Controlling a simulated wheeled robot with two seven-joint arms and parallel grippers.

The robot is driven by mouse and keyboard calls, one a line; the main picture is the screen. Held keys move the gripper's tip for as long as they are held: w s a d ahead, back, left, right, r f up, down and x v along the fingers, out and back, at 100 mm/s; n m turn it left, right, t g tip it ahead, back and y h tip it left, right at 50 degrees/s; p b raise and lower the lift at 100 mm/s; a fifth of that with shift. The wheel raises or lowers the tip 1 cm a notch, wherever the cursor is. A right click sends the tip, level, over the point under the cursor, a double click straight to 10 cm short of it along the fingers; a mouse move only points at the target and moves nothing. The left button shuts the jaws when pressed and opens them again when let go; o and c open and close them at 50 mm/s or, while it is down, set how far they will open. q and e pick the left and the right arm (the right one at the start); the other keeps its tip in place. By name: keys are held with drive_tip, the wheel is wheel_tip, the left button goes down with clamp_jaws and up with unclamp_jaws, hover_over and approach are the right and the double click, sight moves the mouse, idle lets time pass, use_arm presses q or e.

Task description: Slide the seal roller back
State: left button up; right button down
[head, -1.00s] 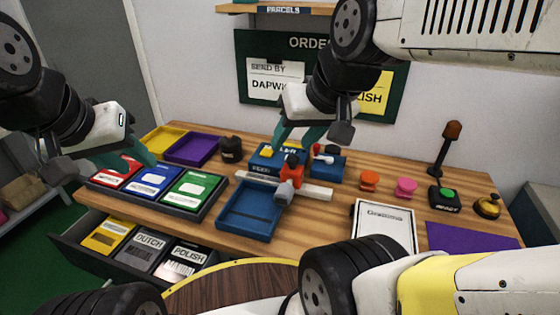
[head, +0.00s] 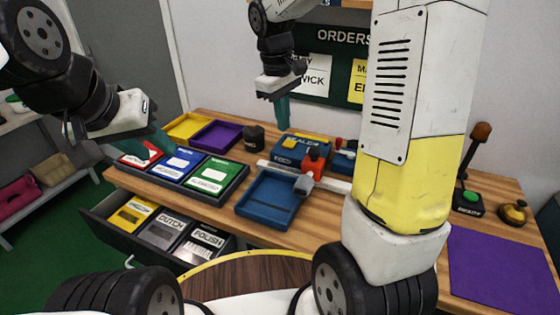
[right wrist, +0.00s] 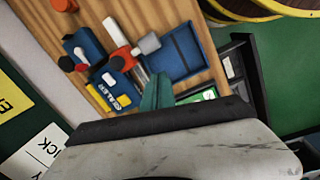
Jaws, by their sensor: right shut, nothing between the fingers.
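The seal roller is a red-orange block (head: 314,163) with a grey knob (head: 304,185), on a pale rail (head: 276,172) in front of the blue sealer (head: 288,157). In the right wrist view the red block (right wrist: 118,60) and grey knob (right wrist: 149,43) lie beyond my fingertips. My right gripper (head: 283,122) is shut and empty, fingers down, raised behind the sealer and apart from the roller. Its teal fingers (right wrist: 156,90) show in the right wrist view. My left gripper (head: 155,146) hangs over the red bin; its finger gap is unclear.
An empty blue tray (head: 270,222) stands in front of the sealer. Red, blue and green bins (head: 215,178) are to the left, above an open drawer (head: 105,225). A purple mat (head: 495,270) lies at right. My right arm hides part of the table.

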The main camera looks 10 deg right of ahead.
drive_tip(key=w+a+f+n+g+h, duration=0.25)
drive_tip(key=w+f, duration=0.35)
drive_tip(key=f, duration=0.4)
drive_tip(key=shift+n+y, duration=0.35)
drive_tip(key=shift+n, duration=0.1)
drive_tip(key=x, duration=1)
drive_tip(key=shift+a+f, duration=0.3)
drive_tip(key=shift+s+d, duration=0.3)
drive_tip(key=shift+d, duration=0.25)
drive_tip(key=shift+s+d, duration=0.3)
drive_tip(key=shift+d, duration=0.25)
drive_tip(key=shift+s+d+f, duration=0.1)
drive_tip(key=shift+s+d, duration=0.2)
drive_tip(key=shift+d, duration=0.15)
drive_tip(key=s+d, duration=0.1)
drive_tip(key=d, duration=0.1)
drive_tip(key=s+d, duration=0.2)
drive_tip(key=d, duration=0.1)
drive_tip(key=s+d, duration=0.2)
drive_tip(key=shift+s+d, duration=0.1)
drive_tip(key=shift+d, duration=0.3)
